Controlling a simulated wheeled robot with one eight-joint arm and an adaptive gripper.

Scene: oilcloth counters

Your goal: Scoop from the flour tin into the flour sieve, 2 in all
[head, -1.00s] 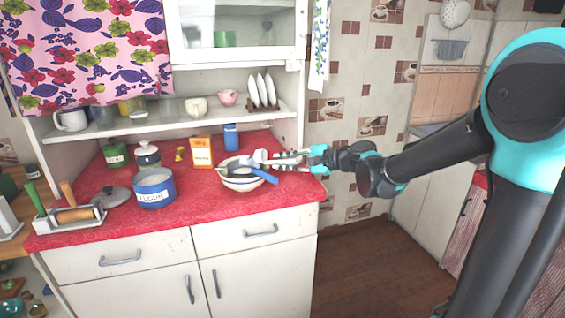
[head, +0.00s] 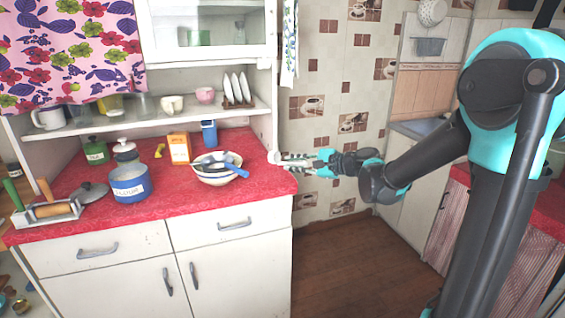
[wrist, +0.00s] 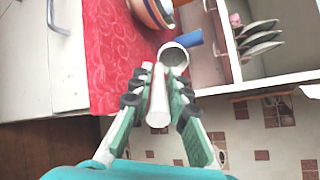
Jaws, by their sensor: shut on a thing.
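The flour tin (head: 130,188) is a blue open tin with a white FLOUR label, standing on the red counter. The flour sieve (head: 218,160), with a blue handle, rests across a pale bowl (head: 217,180) right of it. In the wrist view, the sieve's blue handle (wrist: 188,39) and the striped bowl (wrist: 152,10) show at the top. My gripper (head: 300,159) is at the counter's right end, right of the bowl. It is shut on the white handle of a scoop (wrist: 174,56). The scoop's round cup points away from me; I cannot tell whether it holds flour.
An orange box (head: 180,149) and a blue cup (head: 209,133) stand behind the bowl. A grey lid (head: 92,194) and a rolling-pin stand (head: 50,212) are left of the tin. Shelf plates (head: 237,88) are above. Open floor lies right of the counter.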

